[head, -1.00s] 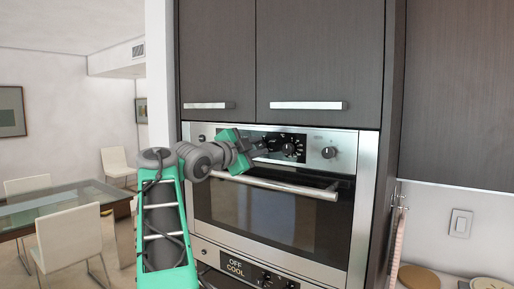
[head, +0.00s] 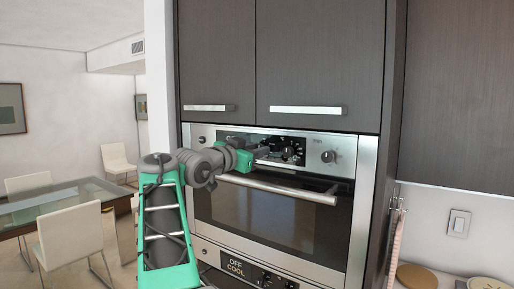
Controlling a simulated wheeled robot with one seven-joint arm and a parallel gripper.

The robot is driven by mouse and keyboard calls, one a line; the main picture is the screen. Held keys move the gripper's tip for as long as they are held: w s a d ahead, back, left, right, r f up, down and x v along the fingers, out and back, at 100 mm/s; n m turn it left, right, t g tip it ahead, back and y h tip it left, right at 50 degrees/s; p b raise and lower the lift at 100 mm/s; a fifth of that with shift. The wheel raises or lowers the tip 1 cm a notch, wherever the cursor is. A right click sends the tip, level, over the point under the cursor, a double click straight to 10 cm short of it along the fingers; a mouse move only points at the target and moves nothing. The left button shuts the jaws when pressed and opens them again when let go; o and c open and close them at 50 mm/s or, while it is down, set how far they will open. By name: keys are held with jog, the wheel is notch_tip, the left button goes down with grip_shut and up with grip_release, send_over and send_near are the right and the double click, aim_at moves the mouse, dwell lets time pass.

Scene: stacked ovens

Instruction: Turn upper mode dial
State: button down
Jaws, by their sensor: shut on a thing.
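The upper oven (head: 270,212) has a dark control panel set in a steel front. A round black dial with white marks, the upper mode dial (head: 290,151), sits right of the panel's middle. My gripper (head: 277,153) reaches in from the left above the oven's bar handle. Its dark fingers are shut at the dial and partly hide it against the dark panel. How far the dial is turned is too small to tell.
The steel oven handle (head: 285,190) runs just below my gripper. Dark cabinets (head: 320,55) hang above. A lower panel (head: 235,265) reads OFF COOL. A glass table (head: 60,200) and chairs stand at left.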

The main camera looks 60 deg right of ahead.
jog(key=shift+n+p, duration=0.35)
jog(key=shift+n, duration=0.75)
jog(key=c, duration=1.2)
grip_release()
jog(key=w+a+b, duration=0.1)
jog(key=a+b, duration=0.1)
jog(key=a, duration=0.5)
jog(key=shift+a+b, duration=0.3)
jog(key=shift+a, duration=0.1)
jog(key=shift+w, duration=0.1)
